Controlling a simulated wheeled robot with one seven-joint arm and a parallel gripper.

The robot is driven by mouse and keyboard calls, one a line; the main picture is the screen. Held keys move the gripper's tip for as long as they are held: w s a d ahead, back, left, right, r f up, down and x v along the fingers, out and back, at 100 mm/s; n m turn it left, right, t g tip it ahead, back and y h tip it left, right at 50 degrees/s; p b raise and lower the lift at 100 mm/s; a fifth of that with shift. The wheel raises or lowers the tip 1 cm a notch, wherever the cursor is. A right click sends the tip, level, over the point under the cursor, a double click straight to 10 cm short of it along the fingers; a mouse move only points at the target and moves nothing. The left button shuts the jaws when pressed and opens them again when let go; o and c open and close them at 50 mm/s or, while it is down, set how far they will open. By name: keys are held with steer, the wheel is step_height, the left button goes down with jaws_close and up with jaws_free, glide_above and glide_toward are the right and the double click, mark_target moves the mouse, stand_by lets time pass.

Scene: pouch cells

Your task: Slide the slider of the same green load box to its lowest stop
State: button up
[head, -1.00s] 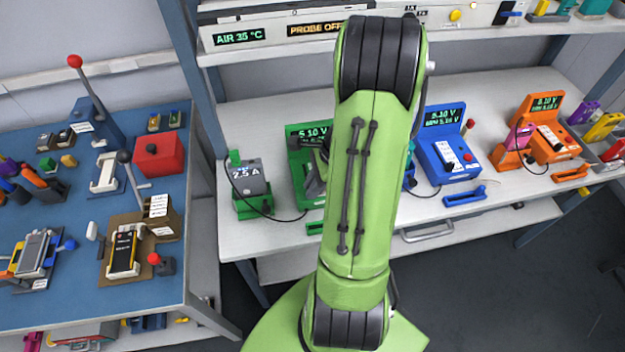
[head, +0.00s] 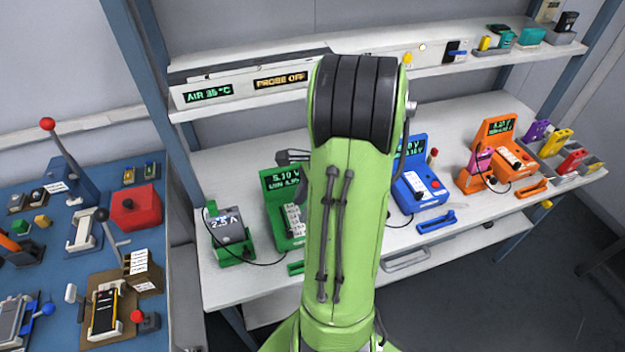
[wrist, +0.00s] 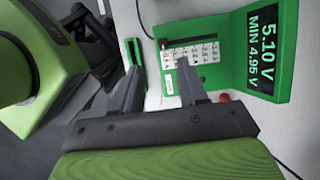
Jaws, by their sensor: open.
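The green load box (head: 283,220) stands on the white bench, its screen reading 5.10 V. In the wrist view the box (wrist: 233,19) shows a screen reading 5.10 V, MIN 4.95 V. Its face has a white panel of labels (wrist: 190,52) and a dark slot (wrist: 186,39). I cannot make out the slider's position for certain. My gripper (wrist: 158,72) is open and empty, with its fingers spread in front of the panel; one finger overlaps the panel's lower edge in the picture. I cannot tell whether it touches. In the head view my arm partly covers the box.
A grey unit in a green holder (head: 229,252) stands left of the box, with a black cable. A blue load box (head: 418,190) and an orange one (head: 497,150) stand to the right. A green bar (wrist: 135,52) lies in front of the green box. A shelf (head: 250,98) runs above.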

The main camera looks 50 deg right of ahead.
steer(key=p+v, duration=0.2)
steer(key=v, duration=0.4)
steer(key=shift+r, duration=0.3)
steer(key=shift+s+d, duration=0.1)
steer(key=shift+d, duration=0.05)
